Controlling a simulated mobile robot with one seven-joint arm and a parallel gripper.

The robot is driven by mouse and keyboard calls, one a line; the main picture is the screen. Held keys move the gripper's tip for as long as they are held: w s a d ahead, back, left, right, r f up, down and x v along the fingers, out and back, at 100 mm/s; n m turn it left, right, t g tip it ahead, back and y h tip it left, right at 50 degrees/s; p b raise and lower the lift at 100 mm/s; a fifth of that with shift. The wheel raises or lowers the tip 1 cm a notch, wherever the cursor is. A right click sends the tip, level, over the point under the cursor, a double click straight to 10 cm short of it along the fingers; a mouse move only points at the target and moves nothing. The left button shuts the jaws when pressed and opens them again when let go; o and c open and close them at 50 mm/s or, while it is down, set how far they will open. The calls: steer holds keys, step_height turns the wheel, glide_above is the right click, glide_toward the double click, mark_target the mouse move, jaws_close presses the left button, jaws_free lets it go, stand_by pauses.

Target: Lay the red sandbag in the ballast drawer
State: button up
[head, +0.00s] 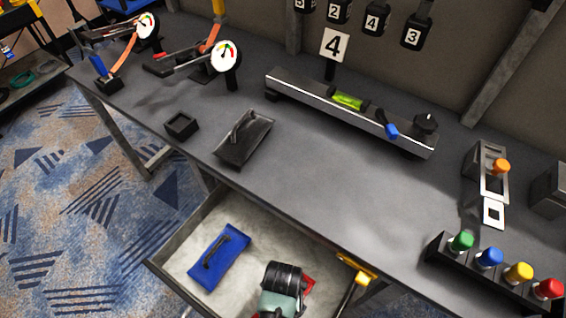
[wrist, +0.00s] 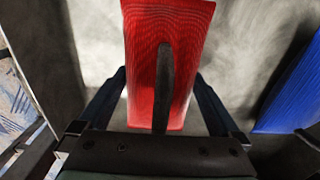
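The red sandbag (wrist: 187,30) has a dark strap handle (wrist: 163,85) and shows large in the wrist view. In the head view only a red sliver of it (head: 309,285) shows beside my gripper, in the ballast drawer (head: 175,262). The drawer is pulled out, with a pale floor. My gripper (wrist: 160,76) is over the sandbag, its fingers spread on either side of the handle, with gaps between. I cannot tell whether the sandbag lies flat on the drawer floor; my gripper hides most of it in the head view.
A blue sandbag (head: 218,256) lies in the drawer's left part. A yellow part (head: 357,268) sits at the drawer's right.

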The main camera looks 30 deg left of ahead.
steer(key=shift+r, duration=0.1)
step_height(320, 180, up, 12)
steer(key=p, duration=0.3)
steer(key=shift+r, duration=0.1)
steer(key=w+r+t+y, duration=0.1)
steer(key=w+r+t, duration=0.6)
steer(key=w+r, duration=0.9)
steer(key=w+d+r+t, duration=0.1)
steer(key=w+r+t, duration=0.25)
steer(key=r, duration=0.45)
steer(key=w+d+r+t, duration=0.1)
steer(key=w+r+t, duration=0.1)
steer(key=w+r, duration=0.35)
steer(key=s+d+r+t, duration=0.2)
steer(key=r+t, duration=0.2)
steer(key=r, duration=0.7)
steer(key=s+d+r+t, duration=0.2)
steer(key=r+t, duration=0.1)
steer(key=r, duration=0.7)
steer(key=s+d+r+t, duration=0.2)
steer(key=r+t, duration=0.2)
steer(key=r, duration=0.7)
steer(key=s+d+r+t+h, duration=0.1)
steer(key=s+r+t, duration=0.3)
steer(key=s+r, duration=0.3)
step_height(320, 180, up, 3)
steer(key=shift+s+d+f, duration=0.2)
steer(key=shift+d, duration=0.1)
